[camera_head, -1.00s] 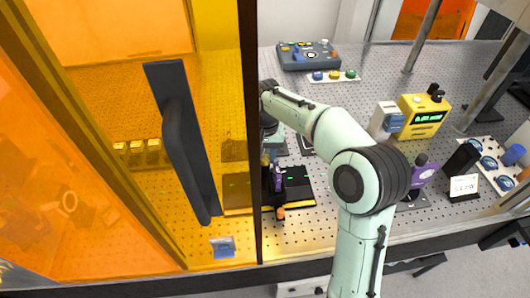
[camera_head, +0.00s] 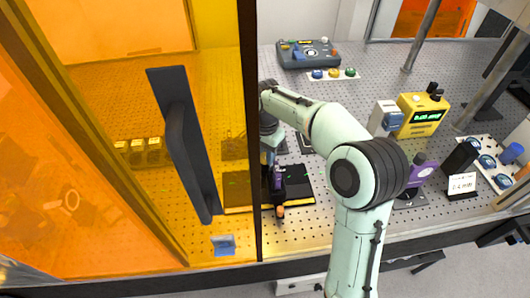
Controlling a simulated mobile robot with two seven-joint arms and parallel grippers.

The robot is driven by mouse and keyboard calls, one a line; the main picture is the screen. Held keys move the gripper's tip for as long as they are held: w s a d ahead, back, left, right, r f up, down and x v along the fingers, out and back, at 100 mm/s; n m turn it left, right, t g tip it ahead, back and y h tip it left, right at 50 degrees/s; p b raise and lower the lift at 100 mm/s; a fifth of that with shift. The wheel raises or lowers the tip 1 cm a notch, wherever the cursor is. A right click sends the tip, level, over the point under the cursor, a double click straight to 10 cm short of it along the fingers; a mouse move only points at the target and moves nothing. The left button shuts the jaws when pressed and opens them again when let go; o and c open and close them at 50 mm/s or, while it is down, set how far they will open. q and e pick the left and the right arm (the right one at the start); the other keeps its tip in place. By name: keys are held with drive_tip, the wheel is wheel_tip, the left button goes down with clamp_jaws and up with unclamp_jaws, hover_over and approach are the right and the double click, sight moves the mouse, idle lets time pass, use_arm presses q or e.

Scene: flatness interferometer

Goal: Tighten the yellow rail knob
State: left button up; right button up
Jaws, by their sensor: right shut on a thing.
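My right arm reaches from the bottom to the black rail base (camera_head: 299,186) on the perforated table. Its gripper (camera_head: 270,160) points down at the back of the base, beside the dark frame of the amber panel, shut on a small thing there. The yellow rail knob cannot be made out; the gripper covers that spot. A dark purple upright part (camera_head: 278,180) stands on the base just in front of the gripper. A small orange knob (camera_head: 280,211) shows at the base's front edge, apart from the gripper. My left gripper is not in view.
The amber panel with its black handle (camera_head: 186,150) covers the left. A blue-grey control box (camera_head: 308,54) and a strip of coloured buttons (camera_head: 334,74) lie at the back. A yellow instrument (camera_head: 422,115) and a white tray (camera_head: 498,172) stand right.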

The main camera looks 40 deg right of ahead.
sight(265, 156)
idle(0.4)
drive_tip(key=o, duration=1.1)
drive_tip(key=shift+c, duration=0.2)
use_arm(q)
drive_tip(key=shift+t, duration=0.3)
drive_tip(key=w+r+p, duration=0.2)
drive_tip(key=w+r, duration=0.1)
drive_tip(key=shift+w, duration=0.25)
use_arm(e)
wheel_tip(265, 156, up, 13)
drive_tip(key=shift+r, duration=0.2)
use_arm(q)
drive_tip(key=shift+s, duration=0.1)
